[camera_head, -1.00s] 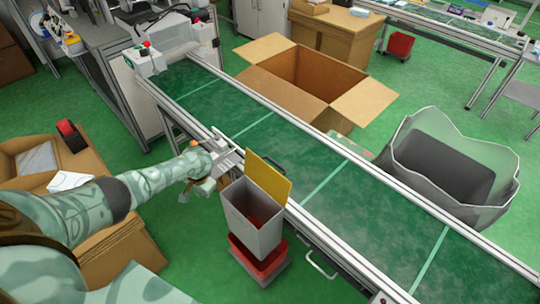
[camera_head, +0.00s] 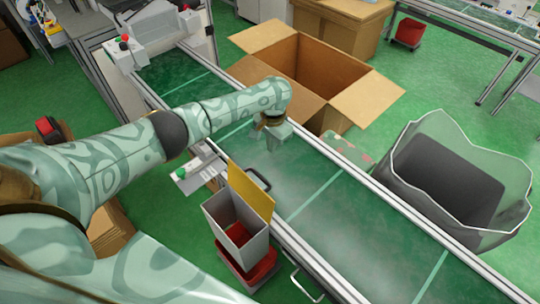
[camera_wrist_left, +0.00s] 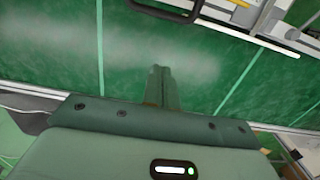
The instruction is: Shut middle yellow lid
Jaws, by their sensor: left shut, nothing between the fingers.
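The yellow lid (camera_head: 250,192) stands upright, open, on the conveyor side of a grey bin (camera_head: 228,222) in the head view. Something red lies inside the bin. The bin is beside the near edge of the conveyor. My left gripper (camera_head: 272,140) is over the green belt, just beyond the lid and apart from it. In the left wrist view the gripper (camera_wrist_left: 160,72) points down with its fingers together and nothing between them. My right gripper does not show.
The conveyor (camera_head: 320,190) runs diagonally, with raised metal rails and a black handle near the lid. An open cardboard box (camera_head: 355,100) and a grey lined bin (camera_head: 455,185) stand beyond it. A red container (camera_head: 248,270) sits under the grey bin.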

